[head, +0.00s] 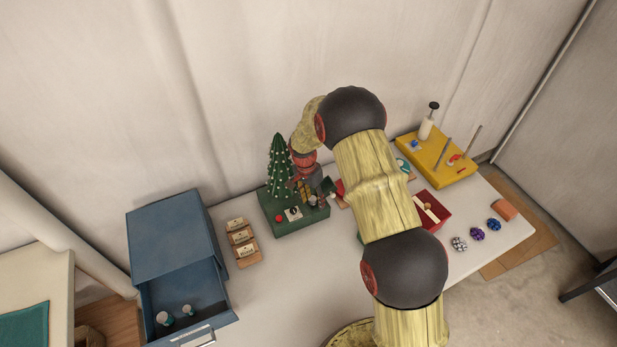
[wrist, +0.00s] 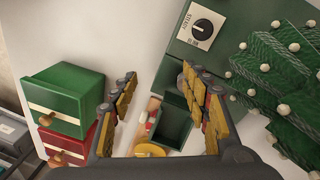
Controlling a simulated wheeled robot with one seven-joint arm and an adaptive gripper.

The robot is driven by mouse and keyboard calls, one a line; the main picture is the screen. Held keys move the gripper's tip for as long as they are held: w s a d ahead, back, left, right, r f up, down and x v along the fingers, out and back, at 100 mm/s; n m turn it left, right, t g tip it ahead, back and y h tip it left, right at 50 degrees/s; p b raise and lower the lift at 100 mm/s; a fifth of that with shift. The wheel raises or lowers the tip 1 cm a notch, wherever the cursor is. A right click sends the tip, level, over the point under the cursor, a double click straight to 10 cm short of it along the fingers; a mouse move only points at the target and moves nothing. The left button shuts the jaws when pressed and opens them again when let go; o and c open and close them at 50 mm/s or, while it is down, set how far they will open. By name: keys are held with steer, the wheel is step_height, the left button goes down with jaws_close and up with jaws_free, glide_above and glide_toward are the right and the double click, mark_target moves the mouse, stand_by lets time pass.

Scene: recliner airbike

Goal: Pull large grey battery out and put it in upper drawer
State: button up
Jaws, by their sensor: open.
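My gripper (head: 312,188) is at the right side of the green base (head: 290,226) that carries a small decorated tree (head: 281,165). In the wrist view my gripper (wrist: 158,92) is open, its fingers apart on either side of a small dark green open-topped compartment (wrist: 174,122). The compartment lies beside the green base (wrist: 225,35). No large grey battery can be made out in either view. A green drawer unit (wrist: 64,92) sits above a red one (wrist: 68,141) in the wrist view. A blue cabinet (head: 168,240) has an open drawer (head: 207,322) at lower left.
A yellow tray (head: 438,155), a red box (head: 446,211) and several small balls (head: 477,234) are at right. The table's front middle is clear.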

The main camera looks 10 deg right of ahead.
mark_target(312, 198)
steer(key=w, duration=0.1)
steer(key=w+r+m, duration=0.1)
steer(key=w, duration=0.1)
steer(key=w+m+t, duration=0.1)
steer(key=shift+w+r, duration=0.35)
steer(key=m, duration=0.2)
steer(key=shift+w+m, duration=0.15)
steer(key=shift+m, duration=0.15)
steer(key=shift+w+d+f, duration=0.1)
steer(key=shift+d+f, duration=0.05)
steer(key=shift+f, duration=1.15)
steer(key=shift+s+d+f, duration=0.1)
steer(key=shift+d+f, duration=0.05)
steer(key=shift+f, duration=1.1)
steer(key=shift+w+d+f, duration=0.1)
steer(key=shift+d+f, duration=0.05)
steer(key=shift+f, duration=1.15)
steer(key=c, duration=0.4)
steer(key=c, duration=0.7)
jaws_close()
